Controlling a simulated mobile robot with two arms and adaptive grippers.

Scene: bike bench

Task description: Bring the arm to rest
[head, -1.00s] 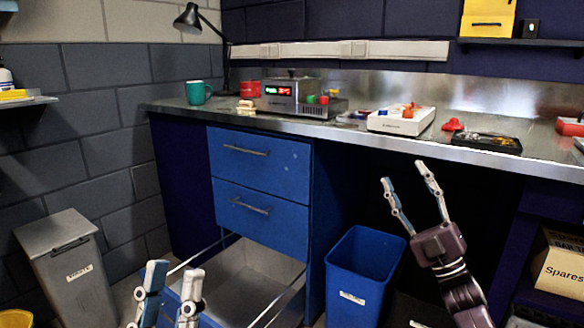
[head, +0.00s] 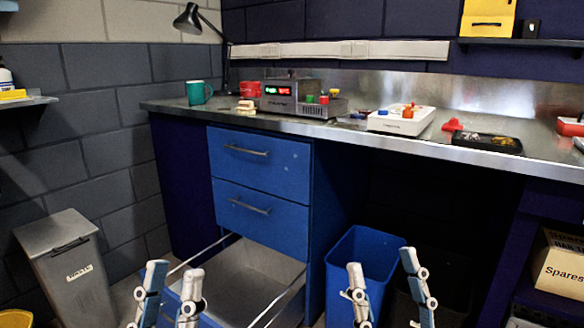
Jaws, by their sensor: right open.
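My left gripper (head: 170,292) shows only its two fingers at the bottom edge, in front of the open bottom drawer (head: 243,270). The fingers are a short gap apart with nothing seen between them. My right gripper (head: 387,285) is open and empty, fingers pointing up at the bottom edge, in front of the blue bin (head: 345,252). Its palm is out of view. Both grippers are below the level of the workbench top (head: 225,117). How far each is from the drawer and bin is hard to tell.
The bottom drawer stands pulled out. A grey bin (head: 45,245) stands at the left wall. On the bench are a teal mug (head: 198,93), a device with lit displays (head: 290,97), a white box (head: 400,121) and a black tray (head: 487,143). A Spares box (head: 562,268) sits at the right.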

